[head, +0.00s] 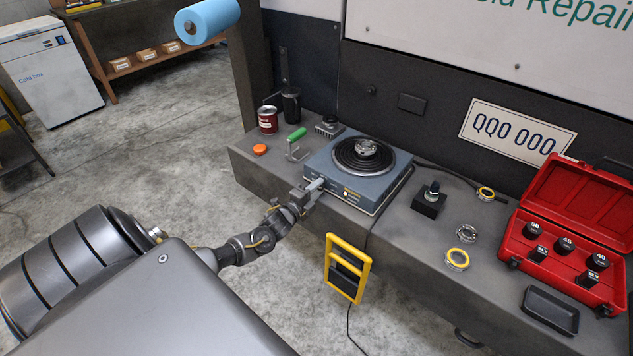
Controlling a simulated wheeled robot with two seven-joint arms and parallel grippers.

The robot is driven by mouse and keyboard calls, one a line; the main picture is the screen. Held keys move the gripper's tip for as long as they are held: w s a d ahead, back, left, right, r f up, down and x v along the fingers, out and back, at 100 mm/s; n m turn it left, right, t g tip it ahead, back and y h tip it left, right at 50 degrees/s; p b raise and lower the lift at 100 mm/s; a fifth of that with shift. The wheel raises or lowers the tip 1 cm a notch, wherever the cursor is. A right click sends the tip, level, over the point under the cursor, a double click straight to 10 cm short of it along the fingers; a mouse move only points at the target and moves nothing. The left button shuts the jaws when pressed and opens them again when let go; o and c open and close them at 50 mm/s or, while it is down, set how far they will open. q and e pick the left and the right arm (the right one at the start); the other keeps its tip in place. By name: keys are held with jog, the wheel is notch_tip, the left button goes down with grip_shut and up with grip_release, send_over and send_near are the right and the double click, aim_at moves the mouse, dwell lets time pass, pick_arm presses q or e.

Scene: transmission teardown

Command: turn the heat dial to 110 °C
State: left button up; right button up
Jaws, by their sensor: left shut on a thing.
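A blue-grey heater box (333,181) with black ringed plates on top stands on the dark bench. A small metal part (366,147) sits on the middle of the plates. My left gripper (316,186) is at the left part of the heater's front face, shut on the heat dial there. The dial is mostly hidden by the fingers, and its setting cannot be read. Small marks (346,193) on the front face are too small to read. My right gripper is not in view.
A red can (267,119), a green-handled tool (297,134) and an orange cap (260,149) stand left of the heater. A black block (429,203), yellow-edged rings (457,259), a black tray (550,310) and an open red case (569,240) lie right. A yellow frame (347,268) hangs in front.

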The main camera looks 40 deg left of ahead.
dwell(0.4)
pick_arm(q)
jog(key=o, duration=0.7)
jog(key=s, duration=1.1)
jog(key=shift+d, duration=0.1)
jog(key=shift+f, duration=0.1)
